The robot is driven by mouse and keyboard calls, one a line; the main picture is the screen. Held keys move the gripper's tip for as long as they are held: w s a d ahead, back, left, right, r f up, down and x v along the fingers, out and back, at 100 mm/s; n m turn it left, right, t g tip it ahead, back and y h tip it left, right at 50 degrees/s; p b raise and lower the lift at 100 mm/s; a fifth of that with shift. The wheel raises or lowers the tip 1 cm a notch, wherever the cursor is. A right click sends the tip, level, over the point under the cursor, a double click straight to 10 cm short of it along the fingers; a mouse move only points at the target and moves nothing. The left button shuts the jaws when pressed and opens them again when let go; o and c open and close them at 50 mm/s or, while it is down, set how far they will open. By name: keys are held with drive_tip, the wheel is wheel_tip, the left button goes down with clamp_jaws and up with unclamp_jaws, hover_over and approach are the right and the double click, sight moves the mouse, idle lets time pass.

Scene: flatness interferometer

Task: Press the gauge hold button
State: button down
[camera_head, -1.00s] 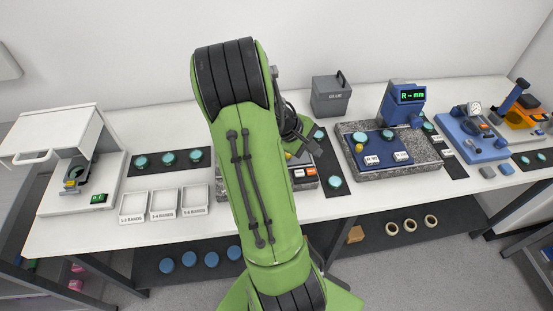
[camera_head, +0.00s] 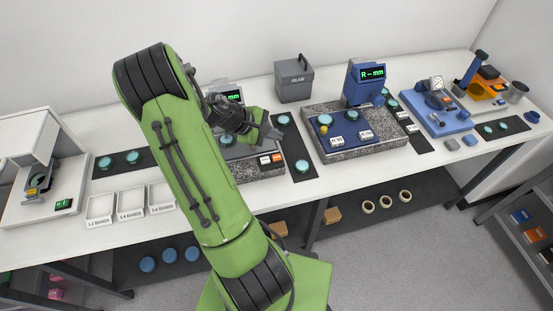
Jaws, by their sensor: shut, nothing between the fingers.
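A gauge with a green-lit display (camera_head: 233,97) stands behind my arm, partly hidden. Its granite base (camera_head: 262,173) carries an orange button or label (camera_head: 277,158) and a pale one (camera_head: 265,160) at the front right; their lettering is too small to read. My gripper (camera_head: 272,136) is shut and empty. In the picture it lies over the right part of this base, just above the orange and pale pieces. I cannot tell its height or whether it touches anything. A second gauge, a blue one (camera_head: 366,82), stands on granite to the right, its display reading "R -- mm".
A grey lidded box (camera_head: 294,82) stands behind. A dark mat (camera_head: 300,146) with teal discs lies right of my gripper. Three white trays (camera_head: 130,203) and a white instrument (camera_head: 38,150) stand at left. A blue fixture (camera_head: 440,122) stands at right.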

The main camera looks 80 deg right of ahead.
sight(274, 158)
wheel_tip(274, 158, down, 7)
drive_tip(key=b, duration=0.4)
drive_tip(key=shift+b, duration=0.3)
idle(1.4)
drive_tip(key=shift+f, duration=0.35)
drive_tip(key=shift+f+b, duration=0.5)
drive_tip(key=shift+b, duration=0.05)
idle(0.4)
drive_tip(key=shift+r, duration=0.15)
drive_tip(key=shift+r+p, duration=0.8)
drive_tip(key=shift+p, duration=0.1)
wheel_tip(274, 158, up, 5)
drive_tip(key=p, duration=0.4)
drive_tip(key=shift+r+p, duration=0.15)
drive_tip(key=shift+p, duration=0.2)
